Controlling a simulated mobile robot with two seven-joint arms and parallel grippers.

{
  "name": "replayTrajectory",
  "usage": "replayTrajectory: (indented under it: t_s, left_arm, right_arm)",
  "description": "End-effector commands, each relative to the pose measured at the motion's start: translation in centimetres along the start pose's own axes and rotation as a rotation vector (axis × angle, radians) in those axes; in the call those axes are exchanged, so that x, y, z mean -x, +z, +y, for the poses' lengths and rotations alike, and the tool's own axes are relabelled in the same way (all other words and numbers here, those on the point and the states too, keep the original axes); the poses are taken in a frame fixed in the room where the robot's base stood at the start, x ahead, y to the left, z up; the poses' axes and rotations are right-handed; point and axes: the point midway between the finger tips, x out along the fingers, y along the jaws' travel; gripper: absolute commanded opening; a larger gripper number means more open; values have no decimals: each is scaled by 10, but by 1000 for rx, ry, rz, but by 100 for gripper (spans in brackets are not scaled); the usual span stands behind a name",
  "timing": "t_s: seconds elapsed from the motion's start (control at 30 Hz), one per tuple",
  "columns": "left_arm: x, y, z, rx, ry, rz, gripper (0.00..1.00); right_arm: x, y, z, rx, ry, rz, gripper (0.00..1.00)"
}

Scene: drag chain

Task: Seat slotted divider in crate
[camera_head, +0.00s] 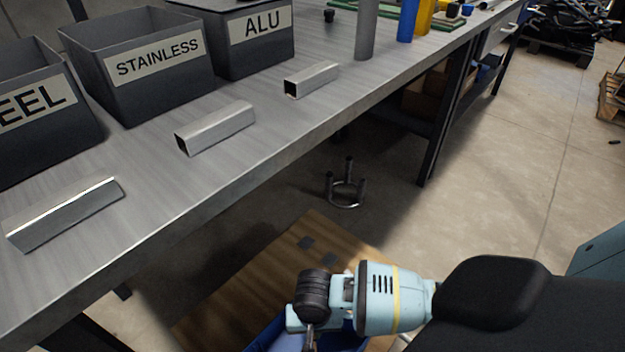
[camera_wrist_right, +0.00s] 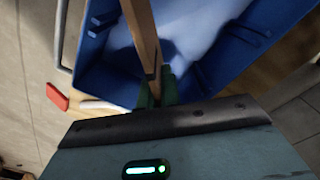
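The blue crate (camera_wrist_right: 105,65) fills much of the right wrist view, with ribs on its inner walls. Its edge (camera_head: 262,341) shows at the bottom of the head view. The slotted divider (camera_wrist_right: 142,32) is a thin tan board seen nearly edge-on, running from my fingers up across the crate's opening. My right gripper (camera_wrist_right: 157,91) has green fingertips closed on the divider's near end. In the head view my right gripper (camera_head: 309,338) is low over the crate, its tips cut off by the frame. I cannot tell how deep the divider sits. My left gripper is out of view.
A brown wooden board (camera_head: 245,287) lies under the crate. The metal workbench (camera_head: 165,215) holds metal profiles (camera_head: 215,128) and labelled bins (camera_head: 145,65). An upturned stool-like frame (camera_head: 345,190) stands on the floor. A red piece (camera_wrist_right: 57,97) lies beside the crate.

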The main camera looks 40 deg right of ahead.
Motion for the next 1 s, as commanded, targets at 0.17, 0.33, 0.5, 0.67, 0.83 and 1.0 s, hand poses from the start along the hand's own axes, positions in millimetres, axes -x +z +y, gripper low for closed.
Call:
replayTrajectory:
  t_s: [0.17, 0.33, 0.5, 0.67, 0.83, 1.0]
  left_arm:
    - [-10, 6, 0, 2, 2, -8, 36]
    - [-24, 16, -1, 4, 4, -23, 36]
    - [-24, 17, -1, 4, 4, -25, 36]
    - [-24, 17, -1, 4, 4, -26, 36]
    - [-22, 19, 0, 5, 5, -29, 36]
    - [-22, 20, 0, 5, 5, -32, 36]
  right_arm:
    - [-21, 0, 1, 1, 4, -2, 0]
    - [-47, 0, 1, 1, 4, -2, 0]
    - [-49, 0, 0, 0, 0, 1, 0]
    - [-48, 0, 0, 0, 0, 1, 0]
    - [-52, 0, 0, 1, 0, 0, 7]
    - [-52, 0, 0, 1, 0, 0, 26]
